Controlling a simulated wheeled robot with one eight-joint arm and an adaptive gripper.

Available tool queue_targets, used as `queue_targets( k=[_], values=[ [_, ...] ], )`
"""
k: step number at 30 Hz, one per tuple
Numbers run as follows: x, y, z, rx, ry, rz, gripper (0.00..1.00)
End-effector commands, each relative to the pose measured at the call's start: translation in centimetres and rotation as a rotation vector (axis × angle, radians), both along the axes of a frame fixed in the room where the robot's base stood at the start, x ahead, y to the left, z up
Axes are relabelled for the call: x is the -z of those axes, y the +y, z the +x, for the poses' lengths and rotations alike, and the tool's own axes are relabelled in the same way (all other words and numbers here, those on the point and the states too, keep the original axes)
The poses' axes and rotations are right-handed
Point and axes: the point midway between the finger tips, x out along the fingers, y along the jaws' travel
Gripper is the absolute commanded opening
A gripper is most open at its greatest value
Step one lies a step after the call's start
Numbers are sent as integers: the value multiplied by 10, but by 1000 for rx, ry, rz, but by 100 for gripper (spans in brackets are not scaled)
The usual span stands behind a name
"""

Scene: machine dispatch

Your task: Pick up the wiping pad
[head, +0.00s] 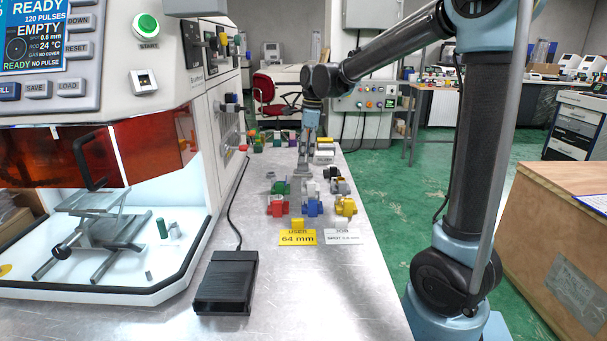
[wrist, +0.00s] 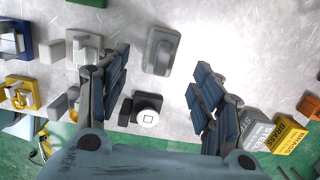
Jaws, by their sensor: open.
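My gripper (head: 304,168) hangs fingers-down over the middle of the metal bench in the head view. In the wrist view my gripper (wrist: 160,68) is open, its blue-padded fingers spread wide with nothing held between them. A grey rounded block with a raised top (wrist: 161,50) lies on the bench, in the gap between the fingertips and a little beyond them. It looks like the wiping pad, but I cannot tell for sure. A small black block with a white round top (wrist: 147,114) lies nearer the palm, beside the left finger. I cannot pick out the pad in the head view.
Red (head: 277,206), blue (head: 312,207) and yellow (head: 346,206) fixtures stand nearer on the bench (head: 320,290). Brass-labelled boxes (wrist: 287,134) lie right of the fingers. A black pedal (head: 227,283) and an open-fronted machine (head: 110,200) are at the left.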

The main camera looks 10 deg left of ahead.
Motion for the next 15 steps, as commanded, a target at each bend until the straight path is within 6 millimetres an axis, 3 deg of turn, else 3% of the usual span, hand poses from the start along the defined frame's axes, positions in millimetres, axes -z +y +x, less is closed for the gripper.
queue_targets(
  k=[7, 15],
  values=[
    [15, 3, 0, 0, 0, 0, 60],
    [49, 10, 1, 0, 0, 0, 60]
  ],
)
